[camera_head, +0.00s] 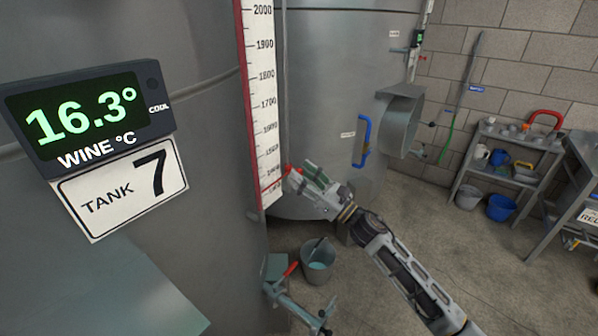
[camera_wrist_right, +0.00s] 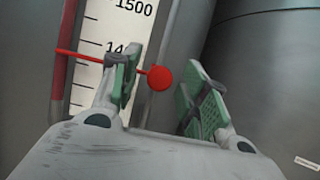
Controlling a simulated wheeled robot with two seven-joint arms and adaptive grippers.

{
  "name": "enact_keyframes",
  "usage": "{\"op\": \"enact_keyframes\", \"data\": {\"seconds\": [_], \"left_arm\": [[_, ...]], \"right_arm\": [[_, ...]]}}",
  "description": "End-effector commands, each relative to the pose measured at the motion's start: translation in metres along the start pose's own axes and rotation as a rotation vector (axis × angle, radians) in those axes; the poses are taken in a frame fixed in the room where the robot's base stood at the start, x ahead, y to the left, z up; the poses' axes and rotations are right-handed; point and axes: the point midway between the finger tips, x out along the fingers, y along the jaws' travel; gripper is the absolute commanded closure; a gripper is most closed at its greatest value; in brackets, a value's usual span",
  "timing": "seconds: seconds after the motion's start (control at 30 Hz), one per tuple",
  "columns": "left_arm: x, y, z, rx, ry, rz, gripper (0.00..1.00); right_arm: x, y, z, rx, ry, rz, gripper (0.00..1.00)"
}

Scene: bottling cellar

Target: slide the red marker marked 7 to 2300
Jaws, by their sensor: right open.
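The red marker shows in the right wrist view as a round red knob (camera_wrist_right: 160,78) with a thin red pointer across the white scale, near the partly hidden "14.." label. In the head view the marker (camera_head: 288,170) is small, low on the scale (camera_head: 262,90) of the tank whose plate reads TANK 7 (camera_head: 150,172). My right gripper (camera_head: 307,177) is at the marker. In the wrist view its green-padded fingers (camera_wrist_right: 158,90) are open, one on each side of the knob; contact cannot be told. The highest label visible is 2000; 2300 is out of view. My left gripper is not visible.
A display (camera_head: 88,118) reading 16.3° hangs on the near tank. A grey bucket (camera_head: 318,262) stands on the floor below my right arm. A blue handle (camera_head: 363,142) is on the tank behind. A shelf (camera_head: 505,150) with a blue bucket (camera_head: 501,207) stands at right.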

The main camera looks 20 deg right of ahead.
Motion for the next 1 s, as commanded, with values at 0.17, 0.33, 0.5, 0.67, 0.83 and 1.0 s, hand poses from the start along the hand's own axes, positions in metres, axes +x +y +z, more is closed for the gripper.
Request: {"op": "enact_keyframes", "data": {"seconds": [0.17, 0.33, 0.5, 0.67, 0.83, 1.0], "left_arm": [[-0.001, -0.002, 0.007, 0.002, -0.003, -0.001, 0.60], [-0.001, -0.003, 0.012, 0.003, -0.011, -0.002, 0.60], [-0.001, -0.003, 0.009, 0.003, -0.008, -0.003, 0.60], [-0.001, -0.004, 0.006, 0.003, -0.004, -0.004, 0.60], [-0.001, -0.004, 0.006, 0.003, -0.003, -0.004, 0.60], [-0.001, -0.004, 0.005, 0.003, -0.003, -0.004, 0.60]], "right_arm": [[0.011, 0.000, 0.000, 0.000, 0.000, 0.000, 0.56], [0.016, 0.000, 0.001, -0.001, 0.000, 0.000, 0.56], [0.017, 0.000, 0.000, -0.001, 0.000, 0.000, 0.56], [0.016, 0.000, 0.000, 0.000, 0.000, 0.000, 0.56], [0.016, 0.000, 0.000, 0.000, 0.000, 0.000, 0.77], [0.016, 0.000, 0.000, 0.000, 0.000, 0.000, 0.99]]}}
